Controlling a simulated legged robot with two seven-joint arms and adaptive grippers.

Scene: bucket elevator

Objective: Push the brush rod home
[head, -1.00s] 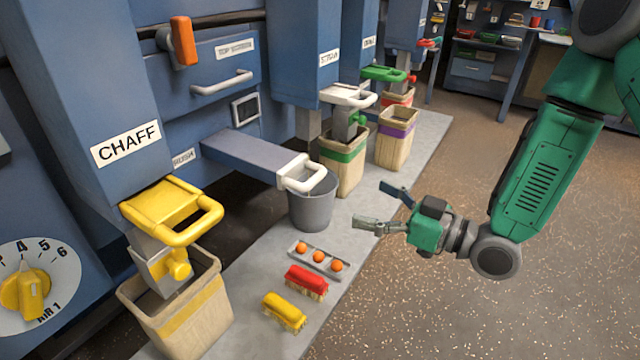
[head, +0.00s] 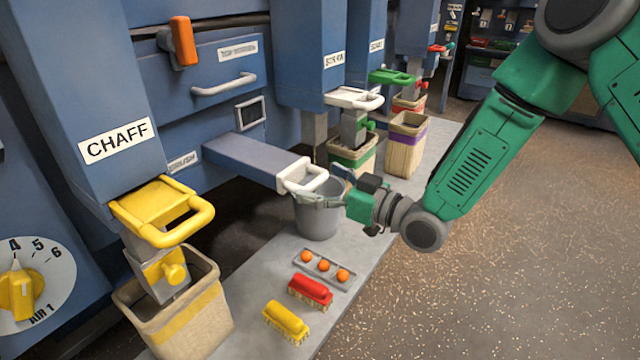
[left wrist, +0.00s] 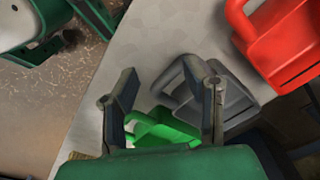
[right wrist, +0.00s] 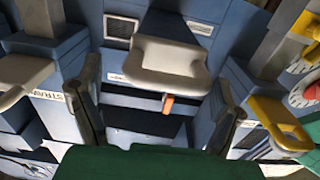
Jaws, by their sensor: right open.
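The brush rod (head: 240,158) is a grey-blue bar sticking well out of the machine beside a "BRUSH" label (head: 183,162). Its white loop handle (head: 302,178) is at the outer end, above a grey bucket. My right gripper (head: 325,190) is open, its fingers close to the handle. In the right wrist view the pale handle (right wrist: 168,65) lies ahead between the spread fingers (right wrist: 160,115); whether they touch it I cannot tell. My left gripper (left wrist: 165,90) shows only in its wrist view, open, with a green part (left wrist: 162,130) and a grey handle (left wrist: 210,95) beyond.
The grey bucket (head: 318,220) stands under the handle. A yellow slide handle (head: 170,212) is left, and white (head: 355,99) and green (head: 390,76) ones are behind. Red (head: 311,289) and yellow (head: 286,320) brushes and a tray (head: 309,268) of orange balls lie on the slab.

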